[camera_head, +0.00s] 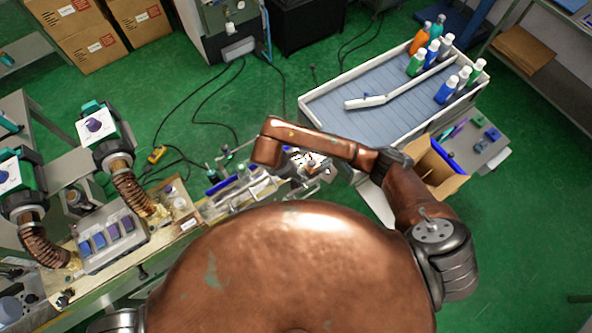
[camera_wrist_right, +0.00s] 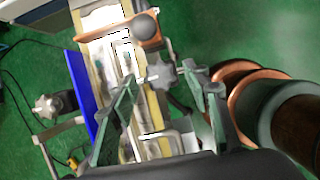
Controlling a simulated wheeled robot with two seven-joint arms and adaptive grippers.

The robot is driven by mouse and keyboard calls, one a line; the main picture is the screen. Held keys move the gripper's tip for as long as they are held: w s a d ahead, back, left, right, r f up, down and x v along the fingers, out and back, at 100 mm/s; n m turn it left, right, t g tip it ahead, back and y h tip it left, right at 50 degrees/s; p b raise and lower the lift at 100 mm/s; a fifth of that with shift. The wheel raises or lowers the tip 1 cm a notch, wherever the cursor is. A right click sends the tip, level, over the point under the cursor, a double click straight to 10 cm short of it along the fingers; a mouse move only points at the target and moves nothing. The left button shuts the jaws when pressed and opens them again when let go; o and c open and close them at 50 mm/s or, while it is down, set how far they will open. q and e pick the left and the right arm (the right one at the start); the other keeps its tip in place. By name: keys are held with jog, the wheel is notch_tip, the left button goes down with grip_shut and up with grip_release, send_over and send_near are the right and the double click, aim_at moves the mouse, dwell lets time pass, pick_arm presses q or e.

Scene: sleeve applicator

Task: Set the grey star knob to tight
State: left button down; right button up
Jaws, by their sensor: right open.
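The grey star knob (camera_wrist_right: 162,73) shows in the right wrist view, beside a pale rail of the machine. My right gripper (camera_wrist_right: 167,86) is open, with its two dark green-grey fingers on either side of the knob in the picture. I see no finger touching the knob, and I cannot tell the depth between them. No tight mark is readable. In the head view my copper right arm reaches over the applicator bench (camera_head: 188,233) and hides part of it; the knob cannot be made out there. My left gripper is not in view.
A second dark knob (camera_wrist_right: 64,103) and a blue panel (camera_wrist_right: 86,95) stand left of the rail. A white-walled tray table (camera_head: 330,99) with several bottles and an open cardboard box (camera_head: 437,172) are to the right. Black cables lie on the green floor.

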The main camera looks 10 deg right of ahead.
jog(key=shift+r, duration=0.1)
jog(key=v, duration=1.1)
jog(key=shift+a+r, duration=0.2)
jog(key=shift+r, duration=0.15)
jog(key=shift+s, duration=0.1)
